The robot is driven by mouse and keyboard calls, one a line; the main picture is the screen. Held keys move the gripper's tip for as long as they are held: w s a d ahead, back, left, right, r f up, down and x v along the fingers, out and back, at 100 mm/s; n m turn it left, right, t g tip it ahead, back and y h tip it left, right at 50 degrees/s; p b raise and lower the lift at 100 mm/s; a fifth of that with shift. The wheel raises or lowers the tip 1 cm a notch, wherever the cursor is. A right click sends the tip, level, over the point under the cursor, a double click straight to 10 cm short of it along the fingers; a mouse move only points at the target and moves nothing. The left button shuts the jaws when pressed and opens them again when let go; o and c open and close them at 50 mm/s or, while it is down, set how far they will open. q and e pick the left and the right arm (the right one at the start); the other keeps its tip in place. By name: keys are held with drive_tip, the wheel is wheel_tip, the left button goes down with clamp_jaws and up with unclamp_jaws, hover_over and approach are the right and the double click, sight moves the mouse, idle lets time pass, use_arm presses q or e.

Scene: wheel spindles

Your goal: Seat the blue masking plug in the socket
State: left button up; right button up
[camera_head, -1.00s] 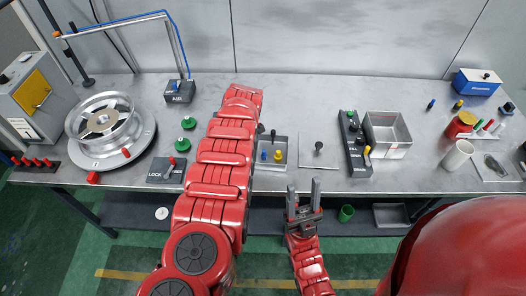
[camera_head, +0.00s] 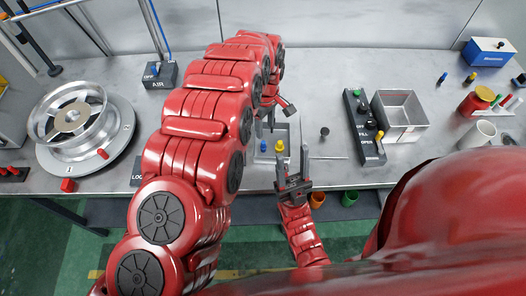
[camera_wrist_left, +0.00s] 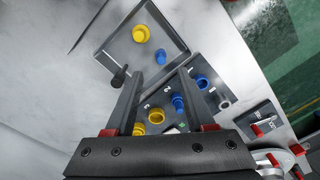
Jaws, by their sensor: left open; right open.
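A blue plug (camera_head: 263,147) and a yellow plug (camera_head: 280,145) stand in a shallow grey tray (camera_head: 290,130) in the head view. In the left wrist view the blue plug (camera_wrist_left: 161,56) and yellow plug (camera_wrist_left: 140,33) show in the tray. A dark panel there holds another blue piece (camera_wrist_left: 178,102), a blue ring-shaped socket (camera_wrist_left: 202,82) and yellow pieces (camera_wrist_left: 157,117). My left gripper (camera_head: 270,121) is open and empty above the tray area; its fingers (camera_wrist_left: 160,90) frame the panel. My right gripper (camera_head: 292,165) is open and empty at the table's front edge.
A switch box (camera_head: 364,130) and an empty metal bin (camera_head: 425,125) lie further right. A wheel (camera_head: 73,120) sits on a round base at left. My left arm hides the table's middle left.

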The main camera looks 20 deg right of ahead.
sight(263, 142)
use_arm(q)
drive_tip(key=shift+f+p, duration=0.6)
drive_tip(key=shift+f, duration=0.5)
drive_tip(key=shift+s+f+p, duration=0.25)
drive_tip(key=shift+p, duration=0.05)
drive_tip(key=f, duration=0.1)
drive_tip(key=p, duration=0.1)
drive_tip(key=w+f+p, duration=0.1)
drive_tip(key=shift+a+f, duration=0.25)
drive_tip(key=shift+f, duration=0.4)
drive_tip(key=shift+a+f, duration=0.1)
drive_tip(key=shift+f, duration=0.35)
drive_tip(key=shift+f+p, duration=0.35)
drive_tip(key=shift+f, duration=0.3)
clamp_jaws()
